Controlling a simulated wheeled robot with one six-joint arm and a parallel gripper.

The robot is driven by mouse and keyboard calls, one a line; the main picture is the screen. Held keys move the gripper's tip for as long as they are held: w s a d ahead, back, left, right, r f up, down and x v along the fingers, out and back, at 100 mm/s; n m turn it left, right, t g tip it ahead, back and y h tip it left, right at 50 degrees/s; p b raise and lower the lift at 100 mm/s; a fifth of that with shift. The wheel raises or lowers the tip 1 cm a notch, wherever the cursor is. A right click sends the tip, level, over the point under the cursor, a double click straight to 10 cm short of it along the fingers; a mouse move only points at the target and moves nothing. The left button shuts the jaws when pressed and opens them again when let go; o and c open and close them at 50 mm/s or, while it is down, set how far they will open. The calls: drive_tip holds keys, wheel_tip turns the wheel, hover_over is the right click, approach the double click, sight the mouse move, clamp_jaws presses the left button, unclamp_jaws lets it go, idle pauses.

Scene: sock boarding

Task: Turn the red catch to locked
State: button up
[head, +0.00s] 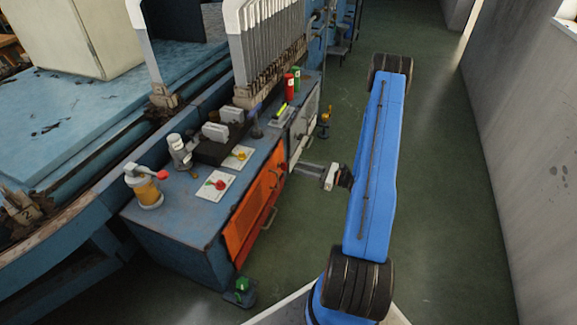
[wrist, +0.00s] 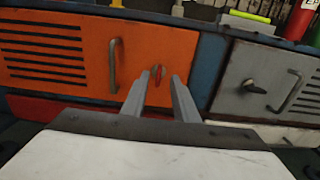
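The orange cabinet door (wrist: 60,60) fills the upper left of the wrist view, with a small red catch (wrist: 158,71) near its right edge. The catch looks roughly upright; whether it is locked cannot be read. My gripper (wrist: 161,75) points at the door with its two fingers apart and nothing held between them. In the picture the catch shows between the fingertips; whether they touch it cannot be told. In the head view my gripper (head: 300,167) reaches in from the right towards the orange door (head: 252,212).
A bar handle (wrist: 115,65) stands out just left of the catch. A grey door (wrist: 262,80) with a dark catch and handle is at right. The bench top (head: 180,215) holds plates with red and yellow knobs. A green-topped object (head: 242,288) stands on the floor.

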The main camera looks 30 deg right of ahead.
sight(278, 162)
drive_tip(key=x, duration=0.7)
clamp_jaws()
